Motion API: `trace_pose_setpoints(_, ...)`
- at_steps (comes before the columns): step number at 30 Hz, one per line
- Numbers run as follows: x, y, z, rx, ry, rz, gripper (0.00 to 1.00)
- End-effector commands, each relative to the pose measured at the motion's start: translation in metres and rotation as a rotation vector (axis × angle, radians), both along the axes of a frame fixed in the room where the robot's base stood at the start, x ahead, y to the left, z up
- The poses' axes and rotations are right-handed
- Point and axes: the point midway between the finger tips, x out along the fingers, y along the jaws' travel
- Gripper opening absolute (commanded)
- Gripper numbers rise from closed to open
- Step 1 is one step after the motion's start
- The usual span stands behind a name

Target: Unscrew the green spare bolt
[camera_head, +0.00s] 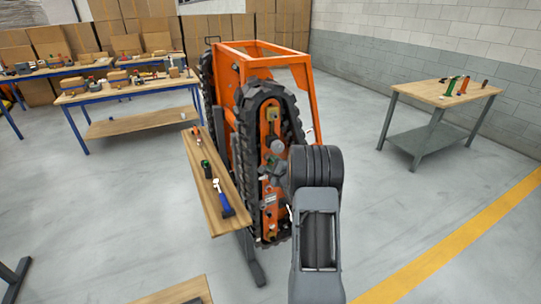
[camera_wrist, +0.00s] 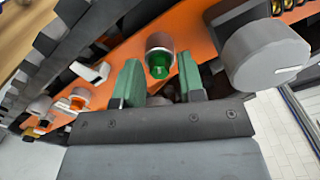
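The green spare bolt (camera_wrist: 159,70) sits in a round silver collar on the orange side plate (camera_wrist: 200,40) of the tracked carrier in the wrist view. My gripper (camera_wrist: 159,60) has its two green fingers spread, one on each side of the bolt. A gap shows between each finger and the collar, so nothing is held. In the head view the gripper end (camera_head: 271,166) is at the carrier's side, inside the track loop, partly hidden by my arm. I cannot make out the green bolt there.
A large grey cylinder (camera_wrist: 262,55) sticks out right of the bolt. A white lever (camera_wrist: 90,72) and an orange bolt (camera_wrist: 78,101) are to the left. The black track (camera_head: 290,118) surrounds the plate. A wooden bench (camera_head: 211,191) with tools stands close on the left.

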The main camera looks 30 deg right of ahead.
Motion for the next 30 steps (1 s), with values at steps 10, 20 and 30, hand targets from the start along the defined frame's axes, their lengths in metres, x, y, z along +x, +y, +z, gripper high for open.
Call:
trace_pose_setpoints(10, 0.0001, 0.0001, -0.0004, 0.104, -0.016, 0.0, 0.36)
trace_pose_setpoints(20, -0.0008, 0.0005, -0.0005, 0.102, -0.014, 0.001, 0.36)
trace_pose_setpoints(30, -0.0009, 0.0004, -0.0002, 0.102, -0.014, 0.001, 0.12)
